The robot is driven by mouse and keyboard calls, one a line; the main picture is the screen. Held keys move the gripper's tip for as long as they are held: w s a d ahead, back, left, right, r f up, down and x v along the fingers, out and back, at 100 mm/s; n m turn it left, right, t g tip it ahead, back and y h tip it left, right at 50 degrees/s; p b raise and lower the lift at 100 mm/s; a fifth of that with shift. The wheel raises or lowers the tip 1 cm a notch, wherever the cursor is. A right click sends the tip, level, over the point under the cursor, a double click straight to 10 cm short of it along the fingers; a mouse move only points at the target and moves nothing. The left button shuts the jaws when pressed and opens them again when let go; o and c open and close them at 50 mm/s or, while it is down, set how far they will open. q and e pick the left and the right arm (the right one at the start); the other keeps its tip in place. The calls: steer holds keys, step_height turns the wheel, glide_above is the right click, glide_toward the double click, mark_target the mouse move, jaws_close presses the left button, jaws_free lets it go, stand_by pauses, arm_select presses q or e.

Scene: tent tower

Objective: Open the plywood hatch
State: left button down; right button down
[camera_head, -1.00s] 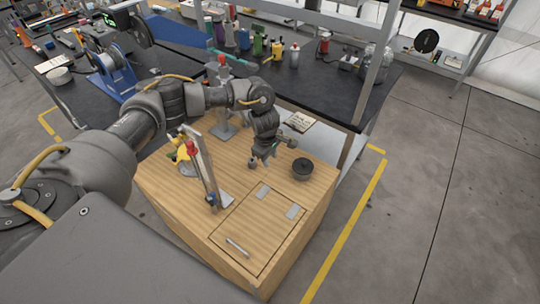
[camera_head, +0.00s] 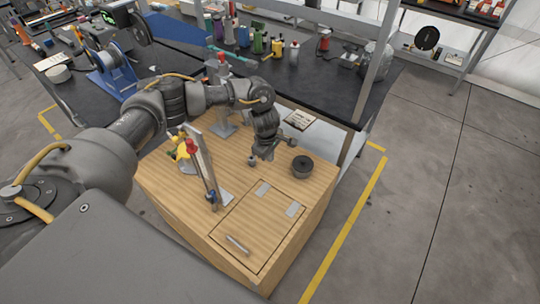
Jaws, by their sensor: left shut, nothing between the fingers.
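The plywood hatch (camera_head: 257,225) is a square panel, lying flat and closed in the top of a wooden box (camera_head: 163,186). Its metal bar handle (camera_head: 237,245) is near the panel's front edge. Two grey hinge plates (camera_head: 262,189) sit along its far edge. My left gripper (camera_head: 266,153) is above the box top, beyond the hinge side and away from the handle. It points down, shut and empty; its fingertips are small and partly hard to make out. My right gripper is not in view.
A black round object (camera_head: 302,167) stands on the box right of my left gripper. An upright metal stand (camera_head: 203,172) with red and yellow parts rises at the hatch's left. A dark workbench (camera_head: 335,92) with bottles stands behind. Floor to the right is clear.

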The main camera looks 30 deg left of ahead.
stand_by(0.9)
arm_select(q)
steer(key=c, duration=2.1)
jaws_free()
steer(key=o, duration=0.6)
steer(key=shift+s+a+r+b, duration=0.1)
steer(key=shift+s+r+b, duration=0.25)
steer(key=shift+r, duration=1.45)
steer(key=shift+s+d+r+b, duration=0.15)
steer(key=shift+r+b, duration=0.35)
steer(key=shift+r, duration=1.3)
steer(key=shift+s+a+r+b, duration=0.15)
steer(key=shift+s+r+b, duration=0.2)
steer(key=shift+r, duration=1.45)
steer(key=shift+c, duration=0.2)
